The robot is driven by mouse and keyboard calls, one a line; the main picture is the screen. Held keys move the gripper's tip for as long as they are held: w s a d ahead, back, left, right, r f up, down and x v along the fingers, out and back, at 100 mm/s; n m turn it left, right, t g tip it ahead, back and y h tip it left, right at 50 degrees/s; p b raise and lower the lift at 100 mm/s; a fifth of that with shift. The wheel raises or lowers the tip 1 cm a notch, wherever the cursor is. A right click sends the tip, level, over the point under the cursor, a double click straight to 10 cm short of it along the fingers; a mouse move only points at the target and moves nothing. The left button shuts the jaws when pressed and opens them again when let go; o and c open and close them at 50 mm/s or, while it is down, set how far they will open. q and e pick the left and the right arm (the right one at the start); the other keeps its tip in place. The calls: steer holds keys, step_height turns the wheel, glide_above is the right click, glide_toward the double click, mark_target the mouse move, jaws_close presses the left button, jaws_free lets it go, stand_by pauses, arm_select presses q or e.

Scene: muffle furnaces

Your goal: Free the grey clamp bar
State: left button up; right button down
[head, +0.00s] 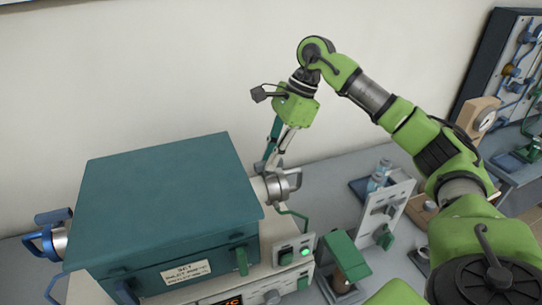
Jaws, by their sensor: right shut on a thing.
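A teal box-shaped furnace (165,205) stands on the bench at the lower left. A grey metal clamp fitting with the grey clamp bar (294,180) sits at its right side. My right gripper (271,163) comes down from above, and its fingers reach to the grey fitting at the furnace's right side. It is shut on the grey clamp bar; the exact contact is small and partly hidden. A blue clamp with a blue handle (46,241) is on the furnace's left side. My left gripper is out of view.
Blue-capped bottles (377,180) are behind the panel. A dark pipe board (505,70) is at the far right. The wall is close behind.

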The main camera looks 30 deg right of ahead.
steer(key=m+t+b, duration=0.1)
steer(key=m+b, duration=0.1)
steer(key=m, duration=0.1)
steer(key=shift+s+f+m, duration=0.1)
steer(key=shift+m, duration=0.2)
steer(key=m+t, duration=0.1)
steer(key=m, duration=0.1)
steer(key=m+h+b, duration=0.1)
steer(key=m, duration=0.1)
steer(key=shift+s+a+t+h, duration=0.1)
steer(key=shift+a+t+h, duration=0.05)
steer(key=shift+t+h, duration=0.2)
steer(key=m+h, duration=0.1)
steer(key=m, duration=0.2)
steer(key=m+t+h+b, duration=0.1)
steer(key=m, duration=0.1)
steer(key=shift+a+m, duration=0.15)
steer(key=shift+m, duration=0.25)
steer(key=shift+a+m+h, duration=0.1)
steer(key=shift+m+h, duration=0.65)
steer(key=shift+m, duration=1.45)
steer(key=c, duration=2)
jaws_free()
steer(key=shift+c, duration=0.2)
